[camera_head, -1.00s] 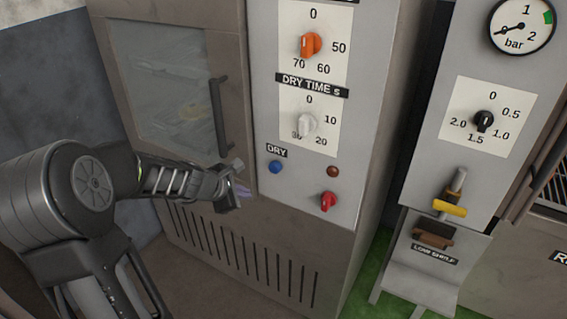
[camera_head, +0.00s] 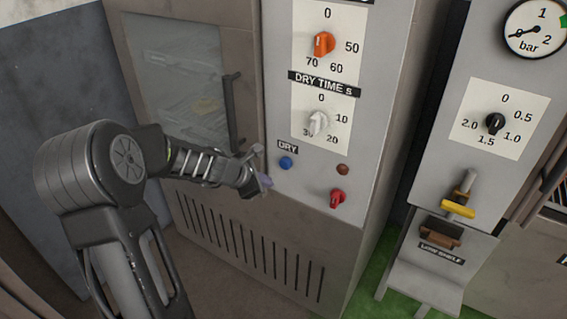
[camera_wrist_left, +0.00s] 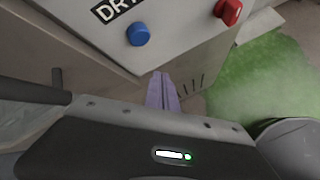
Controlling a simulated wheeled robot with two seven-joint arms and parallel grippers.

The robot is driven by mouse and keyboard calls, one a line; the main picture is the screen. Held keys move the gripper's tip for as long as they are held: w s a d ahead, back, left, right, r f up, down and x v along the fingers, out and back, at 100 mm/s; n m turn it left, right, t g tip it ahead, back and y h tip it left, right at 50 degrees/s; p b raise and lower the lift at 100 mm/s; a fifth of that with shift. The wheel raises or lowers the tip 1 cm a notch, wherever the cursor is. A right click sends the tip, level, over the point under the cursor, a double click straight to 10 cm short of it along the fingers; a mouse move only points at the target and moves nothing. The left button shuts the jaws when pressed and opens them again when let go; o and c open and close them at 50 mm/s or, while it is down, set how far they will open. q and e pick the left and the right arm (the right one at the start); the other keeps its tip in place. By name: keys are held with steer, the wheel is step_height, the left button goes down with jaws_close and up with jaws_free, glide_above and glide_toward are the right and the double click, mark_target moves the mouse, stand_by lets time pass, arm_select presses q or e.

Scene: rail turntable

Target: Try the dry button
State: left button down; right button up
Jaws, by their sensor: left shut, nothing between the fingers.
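The blue dry button (camera_head: 285,163) sits on the grey control panel under the DRY label (camera_head: 287,147). It also shows in the left wrist view (camera_wrist_left: 138,34), above and left of the fingertips. My left gripper (camera_head: 266,181) is shut and empty, a little below and left of the button and apart from it. Its purple fingers show together in the left wrist view (camera_wrist_left: 162,90). My right gripper is not in view.
A red knob (camera_head: 337,198) and a brown round lamp or button (camera_head: 343,169) are right of the button. The white dry time dial (camera_head: 317,122) and orange dial (camera_head: 323,44) are above. A door handle (camera_head: 232,110) stands out at left. A yellow-handled lever (camera_head: 458,209) is at right.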

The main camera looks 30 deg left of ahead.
mark_target(285, 164)
arm_select(q)
steer(key=shift+w+a+p, duration=0.1)
steer(key=shift+w+p, duration=0.95)
steer(key=shift+w, duration=1.5)
steer(key=shift+w, duration=0.1)
steer(key=shift+w, duration=0.3)
steer(key=shift+w+p, duration=0.4)
steer(key=shift+p, duration=0.1)
stand_by(0.5)
steer(key=shift+s, duration=0.1)
steer(key=shift+s+b, duration=0.6)
steer(key=shift+s, duration=0.1)
